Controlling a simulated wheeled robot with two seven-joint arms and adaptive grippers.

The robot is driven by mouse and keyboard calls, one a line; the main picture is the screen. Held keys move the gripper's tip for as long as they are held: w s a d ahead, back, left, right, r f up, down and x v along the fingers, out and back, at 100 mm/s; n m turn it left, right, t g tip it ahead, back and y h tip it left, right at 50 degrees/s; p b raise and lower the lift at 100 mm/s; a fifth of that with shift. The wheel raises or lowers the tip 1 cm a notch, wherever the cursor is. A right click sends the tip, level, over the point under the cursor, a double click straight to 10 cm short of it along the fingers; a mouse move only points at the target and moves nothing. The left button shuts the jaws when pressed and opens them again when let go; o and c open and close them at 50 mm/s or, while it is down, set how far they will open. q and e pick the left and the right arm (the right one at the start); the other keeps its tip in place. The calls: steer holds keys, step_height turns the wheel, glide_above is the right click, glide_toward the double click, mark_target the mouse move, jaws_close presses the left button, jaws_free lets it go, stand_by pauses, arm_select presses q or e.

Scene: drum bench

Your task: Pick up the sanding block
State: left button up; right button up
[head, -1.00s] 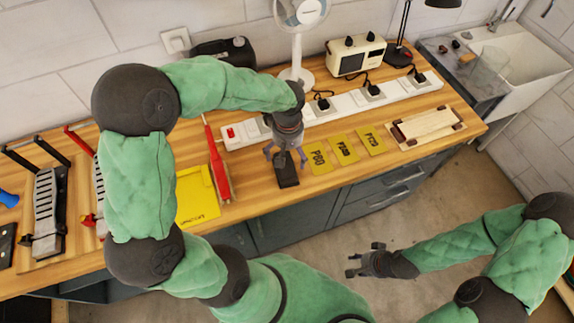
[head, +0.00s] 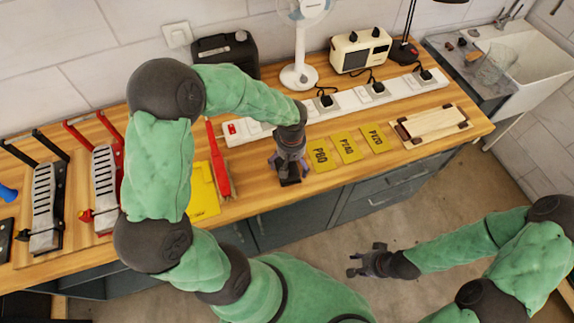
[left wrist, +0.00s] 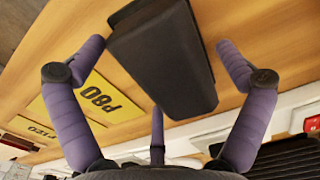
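The sanding block, a dark, nearly black block, shows large in the left wrist view (left wrist: 165,60). In the head view (head: 290,182) it stands near the bench's front edge, partly hidden by my left gripper (head: 288,163). In the left wrist view my left gripper (left wrist: 160,52) has its purple fingers spread on both sides of the block, with small gaps visible. A third finger is low in that picture. My right gripper (head: 368,262) hangs empty over the floor in front of the bench, fingers apart.
Yellow grit sheets, the nearest marked P80 (head: 321,156), lie just right of the block. A red-handled tool (head: 219,165) and a yellow sheet (head: 202,192) lie to its left. A white power strip (head: 330,108) runs behind. A wooden piece (head: 433,123) lies farther right.

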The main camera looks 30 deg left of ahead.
arm_select(q)
steer(key=c, duration=1.2)
steer(key=shift+r, duration=0.15)
steer(key=shift+c, duration=0.2)
